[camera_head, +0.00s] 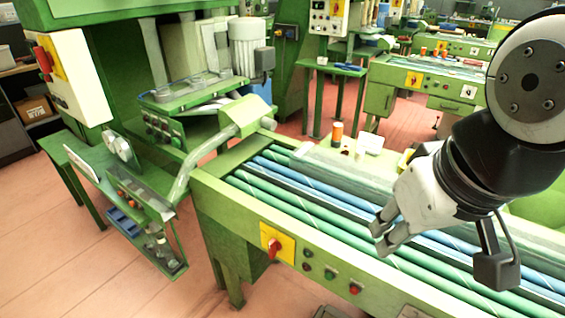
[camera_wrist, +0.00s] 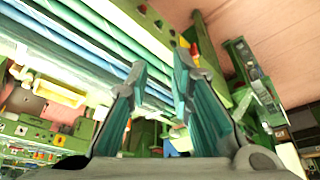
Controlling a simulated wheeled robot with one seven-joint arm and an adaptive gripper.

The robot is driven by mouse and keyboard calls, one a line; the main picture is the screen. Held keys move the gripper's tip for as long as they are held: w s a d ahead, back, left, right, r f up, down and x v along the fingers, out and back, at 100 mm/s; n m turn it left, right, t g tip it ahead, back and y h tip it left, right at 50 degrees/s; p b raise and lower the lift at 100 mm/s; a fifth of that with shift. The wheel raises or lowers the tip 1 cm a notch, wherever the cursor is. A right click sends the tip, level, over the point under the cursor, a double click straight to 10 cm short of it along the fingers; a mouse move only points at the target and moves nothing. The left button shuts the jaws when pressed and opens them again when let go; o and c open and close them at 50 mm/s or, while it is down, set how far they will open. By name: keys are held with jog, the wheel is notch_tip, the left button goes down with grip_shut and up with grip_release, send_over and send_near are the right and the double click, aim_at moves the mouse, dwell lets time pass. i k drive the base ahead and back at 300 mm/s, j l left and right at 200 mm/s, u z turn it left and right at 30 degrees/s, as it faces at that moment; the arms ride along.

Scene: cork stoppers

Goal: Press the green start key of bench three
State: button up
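A green bench (camera_head: 400,297) with long blue and green rollers fills the lower right of the head view. Its front panel carries a small green key (camera_head: 307,253), another green key (camera_head: 330,273) and a red key (camera_head: 354,289). I see no bench number on this panel. My gripper (camera_head: 380,243) is above the rollers, behind and to the right of the keys, touching none of them. Its two fingers are apart and empty in the wrist view (camera_wrist: 162,66). There the panel's keys show small near the top, beyond the fingers.
A red rotary switch on a yellow plate (camera_head: 278,243) sits left of the keys. A bent green machine arm (camera_head: 215,145) stands at the bench's left end. A bench marked 4 (camera_head: 433,82) is behind. The floor (camera_head: 100,262) is clear at lower left.

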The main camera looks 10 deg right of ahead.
aim_at(328, 275)
jog(key=k+l+u, duration=0.1)
jog(key=l, duration=0.35)
jog(key=k+l+u, duration=0.1)
jog(key=k+l, duration=0.4)
jog(key=l, duration=0.3)
jog(key=k+l+u, duration=0.15)
jog(key=l, duration=0.25)
jog(key=k+u, duration=0.15)
jog(key=z, duration=0.15)
jog(key=i+j, duration=0.05)
